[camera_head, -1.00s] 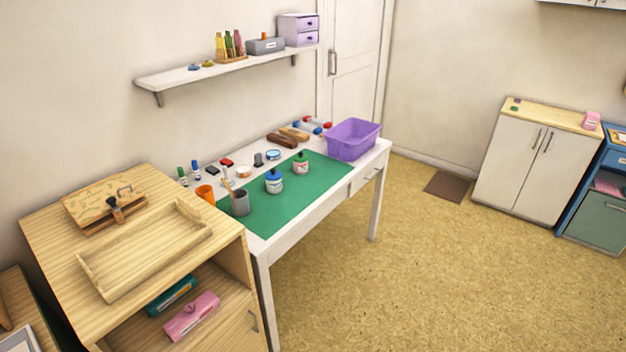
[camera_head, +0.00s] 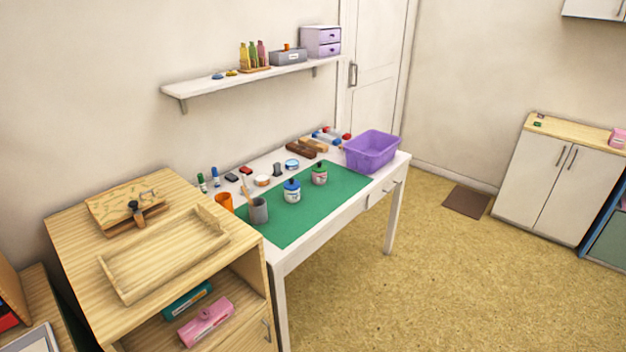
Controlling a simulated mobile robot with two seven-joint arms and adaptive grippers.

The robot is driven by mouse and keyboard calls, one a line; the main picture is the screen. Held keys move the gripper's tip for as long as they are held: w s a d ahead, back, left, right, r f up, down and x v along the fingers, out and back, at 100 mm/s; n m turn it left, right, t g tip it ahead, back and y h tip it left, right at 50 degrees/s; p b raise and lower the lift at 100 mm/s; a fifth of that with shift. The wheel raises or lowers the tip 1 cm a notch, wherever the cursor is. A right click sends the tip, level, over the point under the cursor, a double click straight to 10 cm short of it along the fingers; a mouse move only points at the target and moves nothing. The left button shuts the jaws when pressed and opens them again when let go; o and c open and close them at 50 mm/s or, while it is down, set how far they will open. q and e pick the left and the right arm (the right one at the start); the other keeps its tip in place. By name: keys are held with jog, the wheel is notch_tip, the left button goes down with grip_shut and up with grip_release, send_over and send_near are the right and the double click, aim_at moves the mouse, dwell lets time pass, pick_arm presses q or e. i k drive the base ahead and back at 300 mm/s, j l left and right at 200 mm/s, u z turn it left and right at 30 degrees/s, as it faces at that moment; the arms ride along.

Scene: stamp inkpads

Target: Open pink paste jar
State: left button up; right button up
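Neither of my grippers is in view.
A grey cup (camera_head: 259,211) and an orange cup (camera_head: 224,202) stand at the table's left end. A purple bin (camera_head: 371,152) is at its right end. A wooden cabinet with a tray (camera_head: 120,284) stands left. Floor (camera_head: 450,270) right of the table is clear.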

aim_at(318, 179)
jog(key=i+l+u, duration=0.25)
jog(key=i+l, duration=0.15)
jog(key=l, duration=0.2)
jog(key=i+l+u, duration=0.15)
jog(key=l, duration=0.2)
jog(key=i+l+u, duration=0.25)
jog(key=l, duration=0.45)
jog(key=i+l+u, duration=0.1)
jog(key=l, duration=0.25)
jog(key=i, duration=0.1)
